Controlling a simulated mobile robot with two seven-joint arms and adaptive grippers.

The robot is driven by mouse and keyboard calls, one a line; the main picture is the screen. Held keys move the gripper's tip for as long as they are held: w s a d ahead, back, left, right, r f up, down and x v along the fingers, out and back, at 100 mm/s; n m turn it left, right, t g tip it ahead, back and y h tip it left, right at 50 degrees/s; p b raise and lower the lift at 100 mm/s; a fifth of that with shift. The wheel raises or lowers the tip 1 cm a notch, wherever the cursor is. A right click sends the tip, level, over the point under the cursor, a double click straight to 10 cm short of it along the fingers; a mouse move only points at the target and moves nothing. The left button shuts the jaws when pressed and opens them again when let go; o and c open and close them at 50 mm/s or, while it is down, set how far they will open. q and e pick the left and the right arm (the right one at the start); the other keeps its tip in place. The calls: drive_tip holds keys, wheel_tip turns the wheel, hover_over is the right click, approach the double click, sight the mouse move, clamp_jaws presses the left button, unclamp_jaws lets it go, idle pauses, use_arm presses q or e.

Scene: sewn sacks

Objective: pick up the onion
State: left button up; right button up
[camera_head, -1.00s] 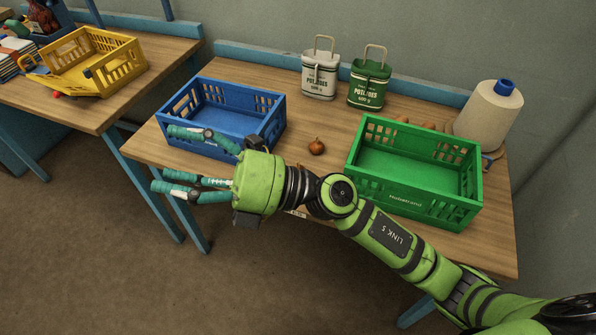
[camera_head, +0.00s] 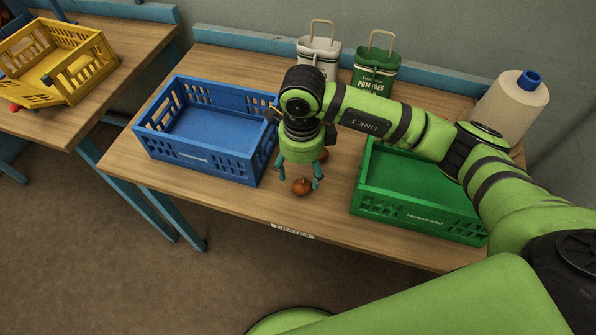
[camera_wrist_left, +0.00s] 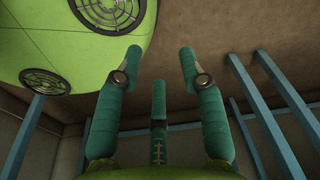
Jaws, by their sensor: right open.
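A reddish-brown onion (camera_head: 302,187) sits on the wooden table between the two crates, towards the front edge. My right gripper (camera_head: 298,176) points down over it, open, with teal fingers on either side of the onion. I cannot tell whether they touch it. A second round brown thing (camera_head: 324,155), perhaps another onion, shows just behind the right gripper, partly hidden by it. My left gripper (camera_wrist_left: 160,66) shows only in the left wrist view, with its teal fingers spread and nothing between them.
A blue crate (camera_head: 170,147) stands left of the right gripper and a green crate (camera_head: 415,219) right of it. A paper roll (camera_head: 510,103) is at back right.

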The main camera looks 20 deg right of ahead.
sight(302, 180)
drive_tip(key=f, duration=0.1)
drive_tip(key=f+p, duration=0.1)
drive_tip(key=f, duration=0.1)
drive_tip(key=shift+s+d+f+p, duration=0.1)
drive_tip(key=shift+s+p, duration=0.15)
drive_tip(key=shift+p, duration=0.15)
drive_tip(key=shift+w+f, duration=0.2)
drive_tip(key=shift+f, duration=1)
drive_tip(key=c, duration=1.1)
use_arm(q)
drive_tip(key=s+r+g, duration=0.1)
drive_tip(key=s, duration=0.5)
drive_tip(key=shift+a+r, duration=0.2)
drive_tip(key=shift+r, duration=0.1)
